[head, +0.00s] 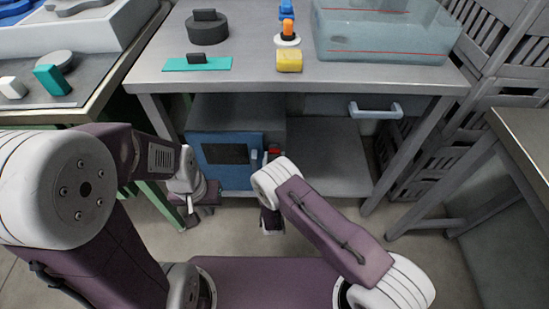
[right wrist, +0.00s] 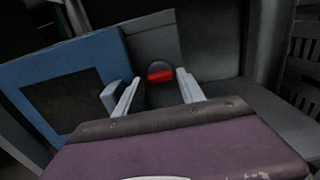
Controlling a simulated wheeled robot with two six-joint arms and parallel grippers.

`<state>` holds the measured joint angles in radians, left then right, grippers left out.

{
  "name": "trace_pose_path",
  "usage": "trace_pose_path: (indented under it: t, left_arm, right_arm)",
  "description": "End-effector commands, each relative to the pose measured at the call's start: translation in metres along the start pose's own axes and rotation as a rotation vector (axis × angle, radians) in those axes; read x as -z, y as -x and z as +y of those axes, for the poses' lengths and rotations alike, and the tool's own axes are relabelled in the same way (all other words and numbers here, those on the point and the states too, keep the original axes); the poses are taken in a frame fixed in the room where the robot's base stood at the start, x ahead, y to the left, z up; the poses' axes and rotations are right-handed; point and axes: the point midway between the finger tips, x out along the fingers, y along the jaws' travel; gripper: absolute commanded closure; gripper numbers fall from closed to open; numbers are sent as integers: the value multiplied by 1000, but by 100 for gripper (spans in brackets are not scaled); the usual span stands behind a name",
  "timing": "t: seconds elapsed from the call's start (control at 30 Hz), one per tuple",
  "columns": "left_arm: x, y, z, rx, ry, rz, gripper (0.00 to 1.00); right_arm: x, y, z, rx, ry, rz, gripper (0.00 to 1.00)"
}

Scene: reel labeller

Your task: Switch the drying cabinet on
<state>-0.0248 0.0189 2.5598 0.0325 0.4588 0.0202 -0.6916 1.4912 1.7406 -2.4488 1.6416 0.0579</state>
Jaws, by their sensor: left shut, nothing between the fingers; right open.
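The drying cabinet (head: 238,112) is a grey box with a blue door (head: 200,178) and a dark window, on the shelf under the bench. Its red switch (head: 275,151) is on the grey front panel right of the door; the right wrist view shows it as a lit-looking red bar (right wrist: 160,76) on a dark round base. My right gripper (right wrist: 158,80) is open and points at this panel, the switch appearing between its fingertips. Contact cannot be told. In the head view the right wrist partly hides this gripper. My left gripper (head: 191,222) is shut and empty, low before the cabinet's left side.
The door's pale handle (right wrist: 108,97) is just left of my right gripper's left finger. The bench (head: 255,78) overhangs the cabinet, with a drawer handle (head: 375,110) at right. The shelf (head: 325,160) right of the cabinet is bare. A bench leg (head: 412,150) stands further right.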

Motion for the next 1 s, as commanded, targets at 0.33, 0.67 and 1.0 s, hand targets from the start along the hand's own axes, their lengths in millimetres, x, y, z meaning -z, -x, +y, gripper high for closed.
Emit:
trace_pose_path:
  t: [0.33,0.67,1.0]
  left_arm:
    - [-1,-7,0,0,0,0,100]
    - [-1,-7,0,0,0,0,100]
    - [0,-3,0,0,0,0,100]
  right_arm:
    - [0,-19,0,0,1,1,53]
    - [0,-18,0,1,0,2,100]
    - [0,-18,0,1,-96,2,100]
